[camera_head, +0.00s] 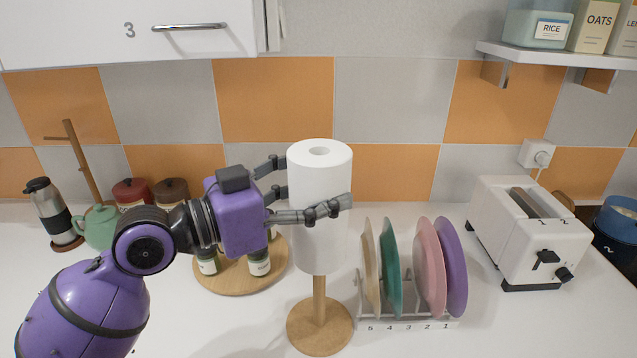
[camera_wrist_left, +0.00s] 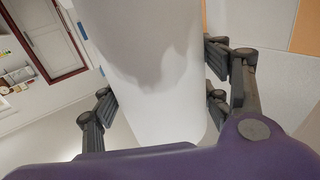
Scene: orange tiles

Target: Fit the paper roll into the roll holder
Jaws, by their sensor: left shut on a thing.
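The wooden roll holder (camera_head: 318,328) is a round base with a post, and the post shows below the roll. The roll is directly over the base and around or in line with the post; its lower end is above the base. I cannot see the top of the post. My left gripper (camera_head: 320,195) is shut on the paper roll from the left, with fingers on both sides. The roll also fills the middle of the left wrist view (camera_wrist_left: 150,70). My right gripper is not in view.
A rack (camera_head: 408,322) with several coloured plates stands close to the right of the roll. A toaster (camera_head: 535,232) is further right. A round wooden board (camera_head: 240,282) with jars is at the left, behind my arm. A cabinet (camera_head: 90,30) hangs above.

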